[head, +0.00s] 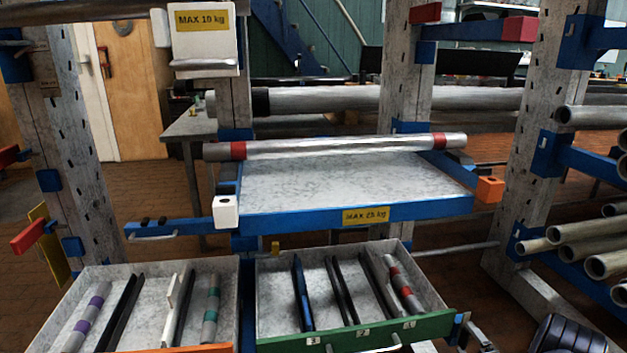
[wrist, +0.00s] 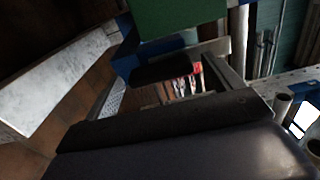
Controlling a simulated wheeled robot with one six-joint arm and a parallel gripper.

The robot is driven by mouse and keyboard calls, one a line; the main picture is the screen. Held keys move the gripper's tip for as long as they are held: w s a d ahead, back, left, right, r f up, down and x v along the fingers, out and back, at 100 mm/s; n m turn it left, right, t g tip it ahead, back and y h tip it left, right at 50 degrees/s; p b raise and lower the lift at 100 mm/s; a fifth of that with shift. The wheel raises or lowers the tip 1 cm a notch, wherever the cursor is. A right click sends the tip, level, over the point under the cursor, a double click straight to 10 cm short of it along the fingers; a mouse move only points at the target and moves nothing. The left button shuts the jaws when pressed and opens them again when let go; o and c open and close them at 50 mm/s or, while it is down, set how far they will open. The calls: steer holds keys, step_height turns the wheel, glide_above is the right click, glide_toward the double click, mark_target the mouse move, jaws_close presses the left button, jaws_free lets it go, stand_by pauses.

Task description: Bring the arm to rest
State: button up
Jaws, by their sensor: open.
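My gripper (wrist: 168,92) shows in the wrist view as two dark finger pads with a clear gap between them. It is open and nothing is seen held in it. In the head view, part of my arm (head: 568,335) shows at the bottom right, cut off by the frame edge. The gripper end lies near the right corner of the open green-fronted drawer (head: 340,341). The green panel (wrist: 180,16) also shows above the far finger in the wrist view, with blue metal beside it. Whether anything touches the fingers cannot be told.
An orange-edged drawer (head: 180,349) is open on the left. Both drawers hold bars and banded rods. Above, a blue-edged shelf (head: 350,215) stands under a red-banded tube (head: 340,146). A rack post (head: 530,150) and several pipes (head: 590,235) stand close on the right.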

stand_by(0.4)
steer(key=s+p, duration=0.3)
steer(key=s, duration=0.7)
steer(key=w+b, duration=0.3)
steer(key=w, duration=0.7)
steer(key=shift+w, duration=0.1)
steer(key=n, duration=0.5)
steer(key=shift+r, duration=0.1)
steer(key=n, duration=0.4)
steer(key=shift+r+n, duration=0.1)
steer(key=shift+n, duration=0.3)
steer(key=n+p, duration=0.1)
steer(key=n, duration=0.2)
steer(key=shift+a+n, duration=0.1)
steer(key=shift+n, duration=0.2)
steer(key=n+p, duration=0.2)
steer(key=n, duration=0.2)
steer(key=shift+a+n, duration=0.1)
steer(key=shift+n, duration=0.3)
steer(key=shift+s, duration=0.85)
